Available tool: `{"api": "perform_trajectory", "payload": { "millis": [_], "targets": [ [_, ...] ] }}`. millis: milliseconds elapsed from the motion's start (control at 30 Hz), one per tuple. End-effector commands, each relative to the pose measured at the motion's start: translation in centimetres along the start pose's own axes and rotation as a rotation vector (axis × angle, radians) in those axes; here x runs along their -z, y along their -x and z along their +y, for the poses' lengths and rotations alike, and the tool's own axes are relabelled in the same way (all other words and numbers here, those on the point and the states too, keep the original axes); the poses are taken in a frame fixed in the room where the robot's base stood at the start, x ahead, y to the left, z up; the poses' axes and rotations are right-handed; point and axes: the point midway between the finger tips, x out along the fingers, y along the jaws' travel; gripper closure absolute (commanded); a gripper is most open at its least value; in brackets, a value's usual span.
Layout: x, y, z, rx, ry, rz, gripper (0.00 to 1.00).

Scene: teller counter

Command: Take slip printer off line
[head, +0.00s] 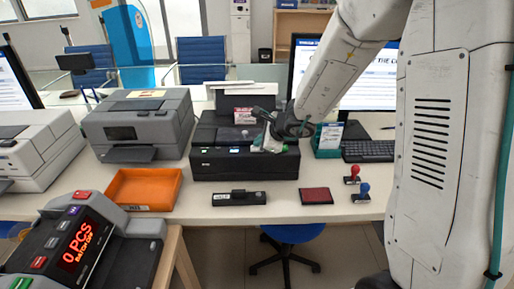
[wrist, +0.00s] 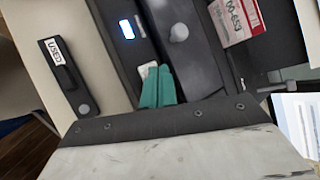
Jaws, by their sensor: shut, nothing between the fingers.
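The black slip printer (head: 222,166) stands in the middle of the counter, with small lit marks along its front top edge and a red-and-white label on it. In the wrist view the dark printer (wrist: 205,62) shows a lit blue-white button (wrist: 126,29), a grey round knob (wrist: 178,33) and the label (wrist: 234,20). My gripper (head: 262,143) is at the right part of the printer's front edge. Its teal fingers (wrist: 157,84) are shut and empty, beside a small pale patch on the panel. I cannot tell whether they touch it. The fingers and wrist hide part of the panel.
An orange tray (head: 144,188) and a grey printer (head: 138,126) stand left. A card holder (head: 328,141), keyboard (head: 368,151) and monitor (head: 370,88) stand right.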

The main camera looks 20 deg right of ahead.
Motion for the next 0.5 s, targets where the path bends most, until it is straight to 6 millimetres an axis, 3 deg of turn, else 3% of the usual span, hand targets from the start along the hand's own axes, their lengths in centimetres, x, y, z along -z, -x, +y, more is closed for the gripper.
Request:
{"api": "perform_trajectory", "payload": {
  "millis": [500],
  "targets": [
    [0.31,-0.4,0.32,-0.001,-0.001,0.0,1.0]
  ]
}}
